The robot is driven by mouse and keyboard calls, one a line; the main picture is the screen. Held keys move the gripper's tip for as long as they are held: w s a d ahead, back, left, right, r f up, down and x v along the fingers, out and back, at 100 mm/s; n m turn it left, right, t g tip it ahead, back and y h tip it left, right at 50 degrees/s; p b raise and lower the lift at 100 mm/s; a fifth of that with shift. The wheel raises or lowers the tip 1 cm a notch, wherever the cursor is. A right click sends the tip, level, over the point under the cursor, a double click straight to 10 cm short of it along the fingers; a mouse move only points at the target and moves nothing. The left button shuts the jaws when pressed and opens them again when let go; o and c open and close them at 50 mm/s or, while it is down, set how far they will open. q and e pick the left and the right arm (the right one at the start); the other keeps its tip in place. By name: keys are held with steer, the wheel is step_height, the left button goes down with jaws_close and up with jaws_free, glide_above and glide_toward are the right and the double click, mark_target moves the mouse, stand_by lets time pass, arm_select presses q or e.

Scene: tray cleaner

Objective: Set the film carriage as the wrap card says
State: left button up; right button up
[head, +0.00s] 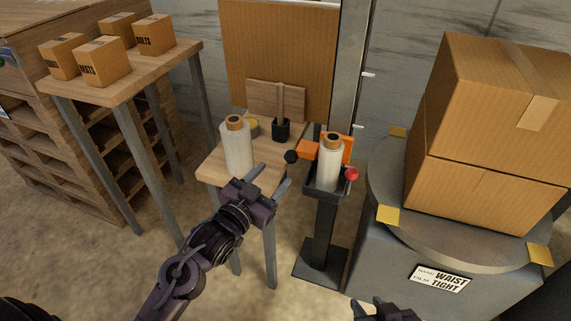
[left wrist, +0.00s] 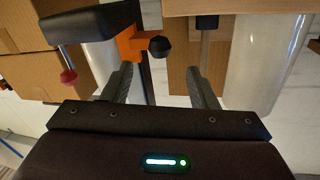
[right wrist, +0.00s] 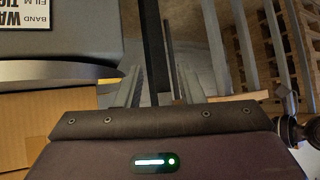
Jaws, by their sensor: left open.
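The film carriage (head: 309,149) is an orange block low on the grey mast (head: 345,60). It has a black knob (head: 291,157) on its left and a red knob (head: 352,174) on its right. A white film roll (head: 329,165) stands upright on its black tray. The wrap card (head: 440,280) on the turntable base reads BAND WAIST, FILM TIGHT. My left gripper (head: 264,181) is open and empty, in front of the small table, left of the carriage. Its wrist view shows the black knob (left wrist: 161,46) beyond the fingers, apart from them. My right gripper (head: 382,308) is open and empty at the bottom edge.
Two stacked cartons (head: 480,185) stand on the round turntable (head: 385,195). A second film roll (head: 236,150) and a black holder (head: 281,130) are on the small table (head: 212,168). Several small boxes sit on a bench (head: 130,82) at left, beside pallets.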

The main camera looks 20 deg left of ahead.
mark_target(287, 161)
arm_select(q)
steer(key=b+x, duration=0.1)
steer(key=x, duration=0.5)
steer(key=shift+f, duration=0.1)
steer(key=shift+w+d, duration=0.1)
steer(key=shift+w, duration=0.2)
arm_select(e)
steer(key=w+a+r+t+y, duration=0.1)
steer(key=w+r+t, duration=0.3)
steer(key=r, duration=0.4)
steer(key=shift+w+r+t+y, duration=0.3)
steer(key=shift+w+y, duration=0.1)
steer(key=shift+w, duration=0.15)
arm_select(q)
jaws_close()
